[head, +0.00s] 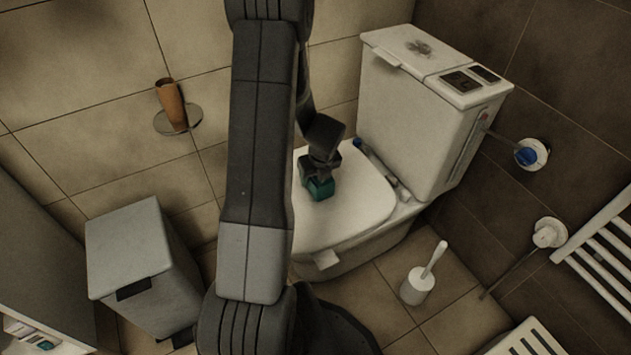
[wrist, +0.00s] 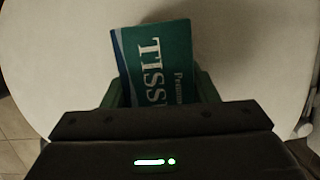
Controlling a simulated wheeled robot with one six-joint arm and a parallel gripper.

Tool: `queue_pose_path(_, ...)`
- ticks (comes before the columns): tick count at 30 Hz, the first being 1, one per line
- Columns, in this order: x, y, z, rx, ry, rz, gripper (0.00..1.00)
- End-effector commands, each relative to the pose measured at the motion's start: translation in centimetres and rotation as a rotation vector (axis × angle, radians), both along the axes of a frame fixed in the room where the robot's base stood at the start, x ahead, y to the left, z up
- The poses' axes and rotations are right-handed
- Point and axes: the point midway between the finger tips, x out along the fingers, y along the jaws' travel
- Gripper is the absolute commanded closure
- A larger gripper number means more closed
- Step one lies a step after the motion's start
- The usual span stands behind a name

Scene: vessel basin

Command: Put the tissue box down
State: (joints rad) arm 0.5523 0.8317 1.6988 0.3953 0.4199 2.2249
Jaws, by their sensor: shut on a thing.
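The tissue box (head: 320,188) is small and teal-green. In the head view it is at the closed toilet lid (head: 358,205), under my gripper (head: 318,172).
The toilet tank (head: 420,110) rises behind the lid. A grey bin (head: 135,250) stands at left and a toilet brush in a white holder (head: 417,287) at right. A brown cup (head: 172,103) is on a wall shelf. The lid around the box is largely clear.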

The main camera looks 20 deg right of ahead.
Motion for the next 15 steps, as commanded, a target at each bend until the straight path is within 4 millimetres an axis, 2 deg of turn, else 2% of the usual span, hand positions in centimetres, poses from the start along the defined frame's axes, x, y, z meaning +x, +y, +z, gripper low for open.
queue_pose_path(1, -0.01, -0.02, -0.95, 0.000, 0.001, 0.000, 0.71)
queue_pose_path(2, 0.00, -0.02, -1.09, 0.000, 0.001, 0.000, 0.71)
queue_pose_path(12, 0.00, -0.02, -1.25, -0.001, 0.000, 0.001, 0.71)
queue_pose_path(13, 0.00, -0.02, -1.21, -0.001, 0.000, 0.001, 0.43)
queue_pose_path(15, 0.01, -0.02, -1.18, -0.001, 0.000, 0.001, 0.29)
